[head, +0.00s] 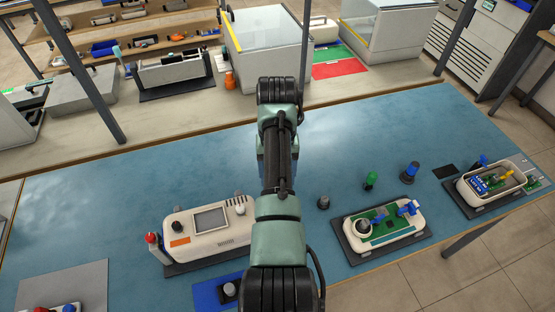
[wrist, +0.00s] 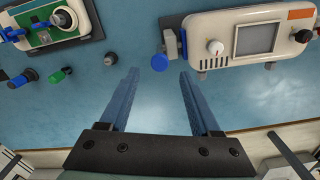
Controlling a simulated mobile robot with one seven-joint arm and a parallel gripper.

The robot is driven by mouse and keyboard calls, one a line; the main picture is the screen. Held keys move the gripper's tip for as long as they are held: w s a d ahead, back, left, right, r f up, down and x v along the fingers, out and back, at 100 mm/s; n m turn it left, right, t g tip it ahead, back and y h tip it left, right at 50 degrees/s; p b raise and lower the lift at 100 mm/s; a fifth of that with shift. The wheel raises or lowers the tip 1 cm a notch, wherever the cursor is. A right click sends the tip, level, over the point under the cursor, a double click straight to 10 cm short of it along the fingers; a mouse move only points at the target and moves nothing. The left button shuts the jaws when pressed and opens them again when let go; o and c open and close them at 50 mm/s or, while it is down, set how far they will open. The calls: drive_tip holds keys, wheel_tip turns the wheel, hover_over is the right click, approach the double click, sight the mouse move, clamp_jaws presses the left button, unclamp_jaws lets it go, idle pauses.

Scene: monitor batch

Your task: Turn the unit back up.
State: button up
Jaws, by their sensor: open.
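A cream unit (head: 210,230) with a grey screen, orange label and white knob lies screen up on a dark mat. It also shows at upper right in the wrist view (wrist: 250,40). A second unit (head: 383,228) shows a green board and blue clips on its upper side; it is at upper left in the wrist view (wrist: 48,22). A third unit (head: 490,184), at the right, shows its open inside. My gripper (wrist: 159,73) is open and empty above the blue table. My arm hides that end in the head view.
Loose green (head: 370,180), blue (head: 410,172) and grey (head: 323,202) knobs stand between the arm and the units. A blue pad (head: 218,291) and grey mat (head: 62,290) lie at the front. Glass-topped bins (head: 268,45) stand behind. The table's left rear is clear.

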wheel_tip(320, 180, up, 7)
drive_tip(key=shift+w, duration=0.1)
idle(0.6)
drive_tip(key=w+r+t, duration=0.7)
drive_tip(key=r, duration=0.1)
wheel_tip(320, 180, up, 22)
drive_tip(key=s+t, duration=0.1)
drive_tip(key=t, duration=0.9)
drive_tip(key=s+r+t, duration=1)
drive_tip(key=s+r, duration=1)
drive_tip(key=s, duration=0.1)
drive_tip(key=shift+s+r+m+t, duration=0.2)
drive_tip(key=shift+s+m+t, duration=0.1)
